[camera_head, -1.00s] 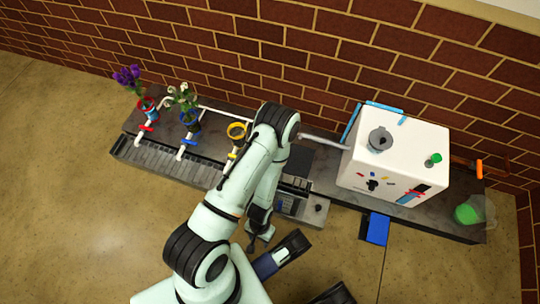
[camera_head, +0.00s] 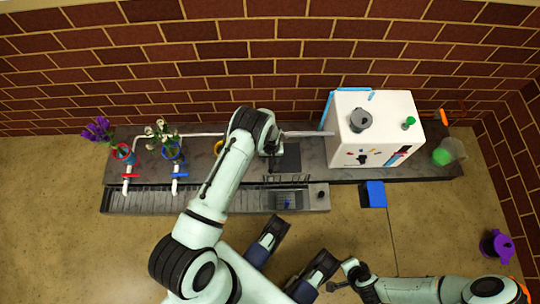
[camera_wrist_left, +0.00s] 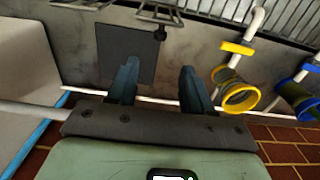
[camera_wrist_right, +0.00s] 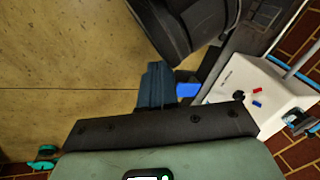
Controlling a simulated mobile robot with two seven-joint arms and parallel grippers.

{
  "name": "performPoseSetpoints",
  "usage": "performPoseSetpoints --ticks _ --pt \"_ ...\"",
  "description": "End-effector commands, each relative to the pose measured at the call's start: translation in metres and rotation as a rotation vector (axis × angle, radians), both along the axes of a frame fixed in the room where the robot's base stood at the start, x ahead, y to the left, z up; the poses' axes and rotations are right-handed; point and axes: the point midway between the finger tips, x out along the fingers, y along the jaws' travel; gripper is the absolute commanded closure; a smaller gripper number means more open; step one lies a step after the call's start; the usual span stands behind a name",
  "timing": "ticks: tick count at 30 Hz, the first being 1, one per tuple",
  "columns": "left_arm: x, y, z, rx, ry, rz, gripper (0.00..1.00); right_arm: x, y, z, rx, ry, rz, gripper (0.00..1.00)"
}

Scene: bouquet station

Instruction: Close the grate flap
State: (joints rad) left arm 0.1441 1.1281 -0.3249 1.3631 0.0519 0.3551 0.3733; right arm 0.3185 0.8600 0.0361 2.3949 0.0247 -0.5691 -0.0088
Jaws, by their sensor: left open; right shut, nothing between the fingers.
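The grate flap looks like the dark square plate (camera_head: 286,158) lying back on the counter behind a sunken basin (camera_head: 288,200). It also shows in the left wrist view (camera_wrist_left: 120,48), lying open beside a small rack. In the head view my left arm partly hides that gripper (camera_head: 268,148). My right gripper (camera_head: 338,284) is at the lower right, away from the counter. Its fingers are shut and empty in the right wrist view (camera_wrist_right: 157,84).
A white box machine (camera_head: 375,130) stands right of the flap, with a blue block (camera_head: 375,194) at its front. A white pipe (camera_head: 304,134) runs behind. Flower vases (camera_head: 171,152) and a yellow ring (camera_wrist_left: 238,96) are left. A purple object (camera_head: 497,246) sits at far right.

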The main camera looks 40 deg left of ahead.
Motion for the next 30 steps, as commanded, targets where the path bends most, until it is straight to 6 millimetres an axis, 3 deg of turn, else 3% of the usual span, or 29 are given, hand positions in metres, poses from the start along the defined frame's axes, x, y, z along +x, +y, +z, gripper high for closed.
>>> performPoseSetpoints --ticks 8,15,21,30 --pt "-0.002 0.000 -0.058 -0.001 0.003 0.000 0.49 0.024 -0.013 -0.020 -0.031 -0.060 -0.026 1.00" --pt "-0.002 0.000 -0.104 -0.001 0.002 0.000 0.49 -0.006 -0.018 -0.050 -0.029 0.042 -0.030 1.00" --pt "-0.001 0.000 -0.124 -0.001 0.001 0.000 0.49 -0.023 -0.021 -0.063 -0.026 0.099 -0.034 1.00" --pt "-0.001 0.000 -0.128 -0.001 -0.001 0.000 0.49 -0.028 -0.021 -0.065 -0.026 0.114 -0.035 1.00"
